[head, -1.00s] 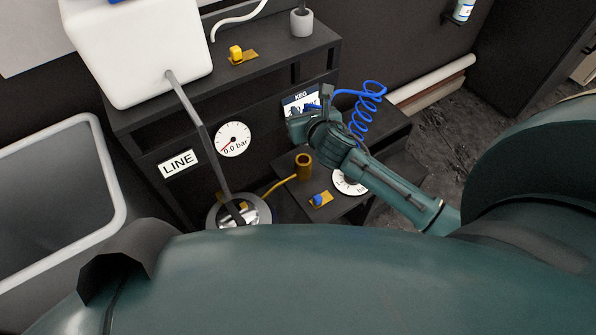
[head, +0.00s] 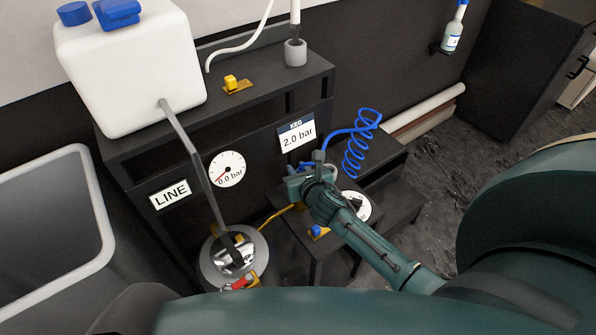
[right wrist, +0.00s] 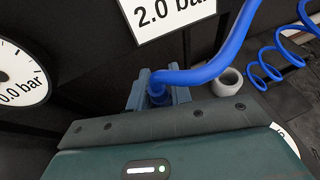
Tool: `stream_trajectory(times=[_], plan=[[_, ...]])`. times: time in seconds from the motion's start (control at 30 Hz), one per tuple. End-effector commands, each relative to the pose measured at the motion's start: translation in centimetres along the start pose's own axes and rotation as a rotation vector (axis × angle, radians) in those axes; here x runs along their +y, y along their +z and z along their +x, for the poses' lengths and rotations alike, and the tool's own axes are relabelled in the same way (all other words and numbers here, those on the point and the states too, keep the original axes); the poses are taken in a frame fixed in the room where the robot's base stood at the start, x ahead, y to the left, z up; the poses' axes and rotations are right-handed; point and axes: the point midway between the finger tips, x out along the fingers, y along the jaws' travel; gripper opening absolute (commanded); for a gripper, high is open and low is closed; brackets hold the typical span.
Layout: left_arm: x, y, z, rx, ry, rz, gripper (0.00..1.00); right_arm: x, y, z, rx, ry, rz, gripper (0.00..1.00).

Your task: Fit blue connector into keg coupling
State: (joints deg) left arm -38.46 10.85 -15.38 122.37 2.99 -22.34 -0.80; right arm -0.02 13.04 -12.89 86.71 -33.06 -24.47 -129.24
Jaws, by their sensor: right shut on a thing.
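My right gripper (head: 297,187) is in front of the rack, below the "2.0 bar" KEG display (head: 297,136). In the right wrist view its fingers (right wrist: 158,95) are shut on the blue connector (right wrist: 157,92) at the end of the blue hose (right wrist: 205,75). The hose coils off to the right in the head view (head: 362,140). The connector's tip is hidden behind the gripper. A yellow line (head: 275,216) runs from the round steel keg (head: 212,270) toward the lower shelf, where its end is hidden by my right gripper. I cannot make out the keg coupling. My left gripper is not in view.
A blue-handled valve (head: 317,231) and a partly covered dial (head: 361,206) are near my right forearm. A LINE gauge (head: 227,169) is on the rack front. A grey cup (right wrist: 230,80) shows beside the hose in the wrist view. A white container (head: 130,75) stands on top.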

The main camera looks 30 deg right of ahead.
Motion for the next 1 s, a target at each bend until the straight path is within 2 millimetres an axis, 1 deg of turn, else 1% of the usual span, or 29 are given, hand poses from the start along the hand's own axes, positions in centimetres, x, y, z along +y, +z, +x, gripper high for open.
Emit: stream_trajectory(times=[0.13, 0.27, 0.3, 0.53, 0.57, 0.77, 0.87, 0.97, 1.0], plan=[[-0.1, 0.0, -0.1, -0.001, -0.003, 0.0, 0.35, 0.0, 0.2, 0.0, -0.002, 0.0, -0.001, 0.0], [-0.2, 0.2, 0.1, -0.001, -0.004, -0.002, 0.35, 0.0, -0.2, 0.1, -0.001, 0.0, -0.002, 0.0], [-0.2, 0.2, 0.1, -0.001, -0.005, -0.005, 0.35, 0.0, -0.2, 0.1, 0.0, 0.0, -0.002, 0.22], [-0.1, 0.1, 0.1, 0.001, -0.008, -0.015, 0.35, 0.0, -0.1, 0.1, -0.001, 0.0, -0.001, 0.41], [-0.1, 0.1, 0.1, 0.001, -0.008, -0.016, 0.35, 0.0, -0.1, 0.1, 0.0, 0.0, -0.001, 0.43], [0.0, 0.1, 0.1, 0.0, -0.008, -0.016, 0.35, 0.0, -0.1, 0.1, -0.001, 0.0, -0.001, 0.43], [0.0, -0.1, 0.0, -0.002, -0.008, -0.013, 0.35, 0.0, 0.3, -0.2, -0.001, 0.0, 0.0, 0.43], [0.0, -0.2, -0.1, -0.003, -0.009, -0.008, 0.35, 0.0, 0.1, -1.4, 0.001, 0.0, -0.003, 0.43], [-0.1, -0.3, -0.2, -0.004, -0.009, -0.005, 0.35, -0.1, 0.1, -2.2, 0.002, 0.0, -0.004, 0.43]])
